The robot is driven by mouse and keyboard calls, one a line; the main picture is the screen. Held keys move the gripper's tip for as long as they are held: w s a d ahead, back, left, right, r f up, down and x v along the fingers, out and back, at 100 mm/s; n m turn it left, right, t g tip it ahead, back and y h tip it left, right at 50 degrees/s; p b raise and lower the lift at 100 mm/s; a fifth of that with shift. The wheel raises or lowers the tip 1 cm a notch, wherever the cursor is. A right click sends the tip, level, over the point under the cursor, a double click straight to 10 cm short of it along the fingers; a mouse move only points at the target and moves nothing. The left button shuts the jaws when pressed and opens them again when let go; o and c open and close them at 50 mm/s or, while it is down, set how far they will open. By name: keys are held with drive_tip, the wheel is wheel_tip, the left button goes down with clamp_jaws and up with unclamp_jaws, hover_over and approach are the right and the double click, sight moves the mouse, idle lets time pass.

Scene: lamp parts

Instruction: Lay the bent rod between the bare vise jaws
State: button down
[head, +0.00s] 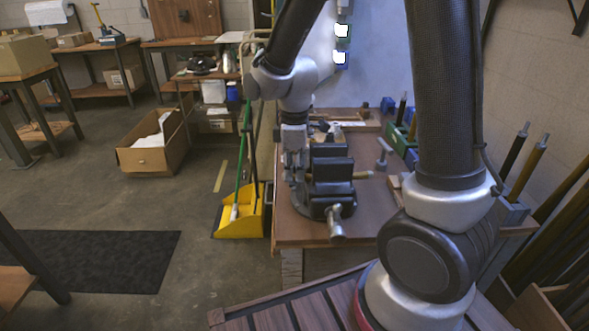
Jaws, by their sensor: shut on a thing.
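The dark grey vise (325,206) stands near the left front of the workbench, its jaw blocks upright and its metal handle toward me. My gripper (293,176) points down right beside the left side of the vise jaws. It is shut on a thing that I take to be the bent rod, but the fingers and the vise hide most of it. A short tan, brass-coloured length (362,175) shows to the right of the jaws. I cannot tell whether it is the rod's far end or another thing lying on the bench.
The workbench (300,232) carries a T-shaped metal part (384,152), a green bin (396,138) and several small parts behind and right of the vise. A yellow dustpan (240,218) stands on the floor left of the bench. My arm covers much of the right side.

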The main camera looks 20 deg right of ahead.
drive_tip(key=shift+f, duration=0.1)
drive_tip(key=c, duration=1.4)
unclamp_jaws()
drive_tip(key=shift+o, duration=0.2)
wheel_tip(320, 180, up, 12)
drive_tip(key=s+d+r+m+t, duration=0.2)
drive_tip(key=s+d+r+m, duration=0.1)
drive_tip(key=s+d+m, duration=0.3)
drive_tip(key=s+d+r+m+t, duration=0.2)
drive_tip(key=s+d+m, duration=0.5)
drive_tip(key=s, duration=0.4)
drive_tip(key=shift+s+d+r, duration=0.25)
drive_tip(key=shift+d+r, duration=0.2)
drive_tip(key=shift+r, duration=0.25)
